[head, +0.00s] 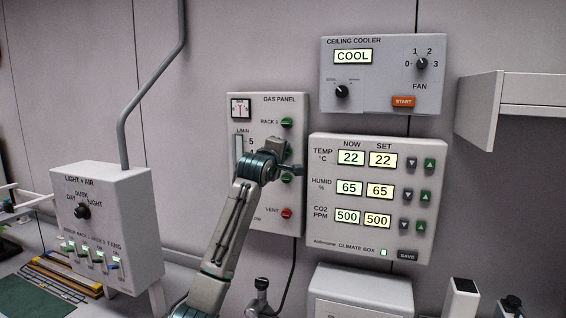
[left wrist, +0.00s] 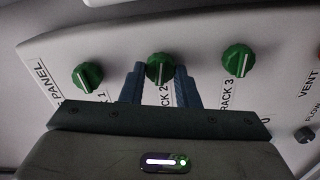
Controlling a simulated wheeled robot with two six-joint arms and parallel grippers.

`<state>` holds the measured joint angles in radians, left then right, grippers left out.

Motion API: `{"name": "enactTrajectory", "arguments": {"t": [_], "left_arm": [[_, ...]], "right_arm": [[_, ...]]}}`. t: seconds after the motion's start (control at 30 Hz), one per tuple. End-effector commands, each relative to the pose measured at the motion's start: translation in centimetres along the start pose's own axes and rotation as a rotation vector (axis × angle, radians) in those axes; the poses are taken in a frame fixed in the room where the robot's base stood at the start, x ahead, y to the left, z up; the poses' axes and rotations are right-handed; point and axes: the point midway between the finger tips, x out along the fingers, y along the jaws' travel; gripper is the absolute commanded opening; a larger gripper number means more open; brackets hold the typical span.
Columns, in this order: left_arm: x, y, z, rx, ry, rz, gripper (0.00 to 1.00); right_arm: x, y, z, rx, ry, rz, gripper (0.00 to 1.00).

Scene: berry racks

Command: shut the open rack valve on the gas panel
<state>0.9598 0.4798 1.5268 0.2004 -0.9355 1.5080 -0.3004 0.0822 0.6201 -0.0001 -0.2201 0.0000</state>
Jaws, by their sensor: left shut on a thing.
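The gas panel (head: 265,100) hangs on the wall, left of the climate box. In the left wrist view its three green valve knobs are in a row: rack 1 (left wrist: 88,77), rack 2 (left wrist: 160,68) and rack 3 (left wrist: 237,60). My left gripper (left wrist: 160,84) has a finger on each side of the rack 2 knob and is shut on it. The white marks on the knobs run roughly alike, near upright in that view. In the head view my left gripper (head: 279,157) hides the rack 2 knob; the rack 1 knob (head: 287,122) shows above. My right gripper is not in view.
The red vent knob (head: 287,213) is below the valves. The climate box (head: 322,215) stands close to the right of my gripper, with the ceiling cooler (head: 385,100) above it. The light and air box (head: 125,210) is at the left. A shelf (head: 480,110) juts out at right.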

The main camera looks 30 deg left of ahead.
Motion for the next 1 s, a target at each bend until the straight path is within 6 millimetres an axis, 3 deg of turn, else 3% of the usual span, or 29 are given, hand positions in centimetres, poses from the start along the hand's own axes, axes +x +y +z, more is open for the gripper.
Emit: {"name": "enactTrajectory", "arguments": {"t": [0.3,0.97,1.0], "left_arm": [[0.0,-0.2,0.0,-0.17,0.0,0.0,0.06],[0.0,0.0,0.0,-0.231,0.0,0.0,0.06],[0.0,0.0,0.0,-0.231,0.0,0.0,0.3]], "right_arm": [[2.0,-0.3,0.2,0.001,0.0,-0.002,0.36],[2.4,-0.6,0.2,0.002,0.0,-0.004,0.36],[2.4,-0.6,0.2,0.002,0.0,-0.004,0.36]]}}
